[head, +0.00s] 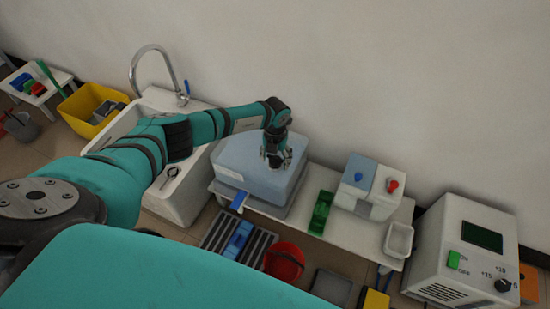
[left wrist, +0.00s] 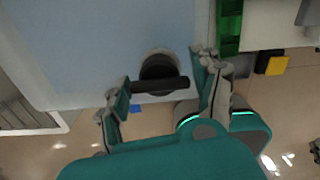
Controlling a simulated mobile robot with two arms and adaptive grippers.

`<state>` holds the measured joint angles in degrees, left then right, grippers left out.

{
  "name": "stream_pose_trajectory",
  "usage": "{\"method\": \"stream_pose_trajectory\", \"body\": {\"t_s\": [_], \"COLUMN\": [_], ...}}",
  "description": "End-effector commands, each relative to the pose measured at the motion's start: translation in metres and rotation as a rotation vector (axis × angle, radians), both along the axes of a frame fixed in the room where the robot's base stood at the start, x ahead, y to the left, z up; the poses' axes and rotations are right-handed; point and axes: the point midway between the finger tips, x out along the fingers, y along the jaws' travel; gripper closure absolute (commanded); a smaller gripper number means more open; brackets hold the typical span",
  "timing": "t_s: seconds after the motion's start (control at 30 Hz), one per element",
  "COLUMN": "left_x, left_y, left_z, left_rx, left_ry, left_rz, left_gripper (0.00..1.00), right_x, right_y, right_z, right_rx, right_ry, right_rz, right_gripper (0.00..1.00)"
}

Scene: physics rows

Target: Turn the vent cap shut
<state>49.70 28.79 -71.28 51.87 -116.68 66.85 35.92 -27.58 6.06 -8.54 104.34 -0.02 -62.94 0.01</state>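The vent cap (left wrist: 158,70) is a dark round knob with a black crossbar on a pale ring. It sits on top of a light blue box (head: 241,163), whose top fills much of the left wrist view (left wrist: 85,50). In the head view my left gripper (head: 275,158) is over the box top and hides the cap. In the left wrist view the left gripper (left wrist: 163,80) is open, one finger on each side of the cap. The crossbar's ends come close to the fingers; I cannot tell whether they touch. My right gripper is not in view.
The box stands on a white bench (head: 345,229) against the wall. To its right are a green bin (head: 321,212), a white unit with blue and red knobs (head: 368,182) and a white tray (head: 398,240). A sink with a tap (head: 160,60) is at left.

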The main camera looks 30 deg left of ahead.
Motion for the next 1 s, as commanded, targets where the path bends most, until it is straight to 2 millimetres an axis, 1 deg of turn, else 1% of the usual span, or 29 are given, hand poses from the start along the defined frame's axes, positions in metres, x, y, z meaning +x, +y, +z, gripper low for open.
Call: {"method": "stream_pose_trajectory", "body": {"t_s": [0.17, 0.27, 0.37, 0.7, 0.83, 0.9, 1.0], "left_x": [-0.001, 0.0, 0.0, 0.001, 0.0, 0.0, 0.0], "left_y": [0.0, 0.001, 0.001, 0.001, 0.0, 0.0, 0.0], "left_z": [0.0, 0.005, 0.019, 0.091, 0.108, 0.114, 0.119], "left_rx": [0.001, 0.002, 0.0, 0.001, 0.0, 0.001, 0.0], "left_ry": [0.001, 0.001, -0.002, -0.003, -0.001, 0.0, 0.001], "left_rz": [-0.002, -0.001, -0.004, -0.003, -0.001, -0.001, -0.002], "left_gripper": [0.35, 0.35, 0.35, 0.35, 0.35, 0.35, 0.35], "right_x": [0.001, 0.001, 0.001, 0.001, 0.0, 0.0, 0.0], "right_y": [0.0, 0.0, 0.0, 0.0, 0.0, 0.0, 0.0], "right_z": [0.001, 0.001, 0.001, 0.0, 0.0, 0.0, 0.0], "right_rx": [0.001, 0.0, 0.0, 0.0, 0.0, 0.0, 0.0], "right_ry": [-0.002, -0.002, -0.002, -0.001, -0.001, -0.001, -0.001], "right_rz": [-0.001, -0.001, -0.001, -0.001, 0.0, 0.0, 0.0], "right_gripper": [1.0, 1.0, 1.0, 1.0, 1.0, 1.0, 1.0]}}
